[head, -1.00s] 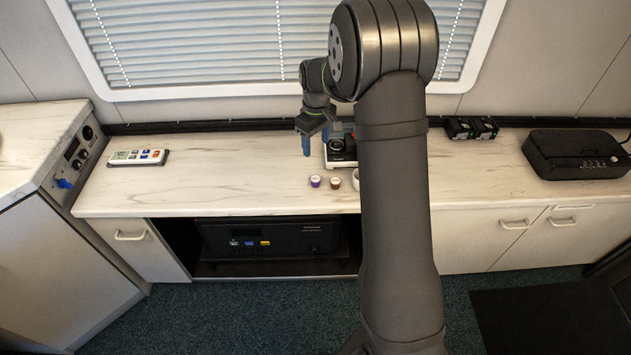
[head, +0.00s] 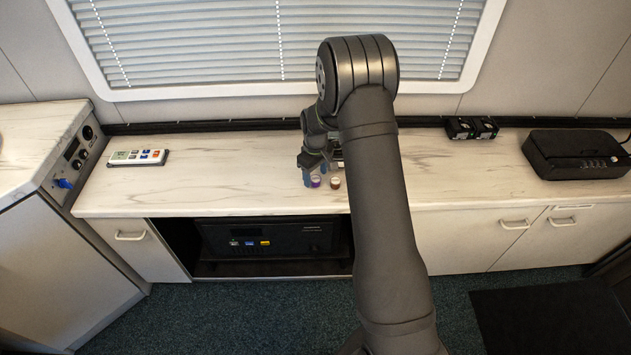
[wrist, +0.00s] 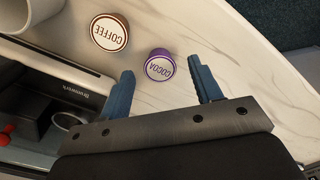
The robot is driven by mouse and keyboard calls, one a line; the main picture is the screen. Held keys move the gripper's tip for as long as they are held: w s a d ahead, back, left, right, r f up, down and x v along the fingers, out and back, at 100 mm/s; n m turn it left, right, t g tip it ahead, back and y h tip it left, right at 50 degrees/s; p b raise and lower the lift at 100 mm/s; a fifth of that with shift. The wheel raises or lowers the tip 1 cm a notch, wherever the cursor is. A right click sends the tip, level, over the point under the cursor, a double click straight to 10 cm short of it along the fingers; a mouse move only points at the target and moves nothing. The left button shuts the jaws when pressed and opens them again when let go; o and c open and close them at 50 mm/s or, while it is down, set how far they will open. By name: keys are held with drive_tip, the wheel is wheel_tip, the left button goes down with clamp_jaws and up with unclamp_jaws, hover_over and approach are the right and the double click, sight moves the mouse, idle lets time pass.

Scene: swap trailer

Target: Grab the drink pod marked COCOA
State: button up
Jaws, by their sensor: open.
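The COCOA pod (wrist: 159,66) has a purple rim and a pale lid with its name on it. In the head view the purple pod (head: 315,181) sits right beside my gripper (head: 309,178), which is low over the counter. A brown-rimmed COFFEE pod (wrist: 110,33) stands to the left of the COCOA pod in the wrist view, a small gap apart.
In the wrist view a white cup (wrist: 40,10) and a dark drink machine (wrist: 70,85) lie to the left. The counter (head: 230,180) is clear left of the pods. A remote-like device (head: 137,157) and a black case (head: 575,155) are far off.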

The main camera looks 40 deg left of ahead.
drive_tip(key=shift+f, duration=0.65)
drive_tip(key=c, duration=1)
drive_tip(key=shift+c, duration=0.3)
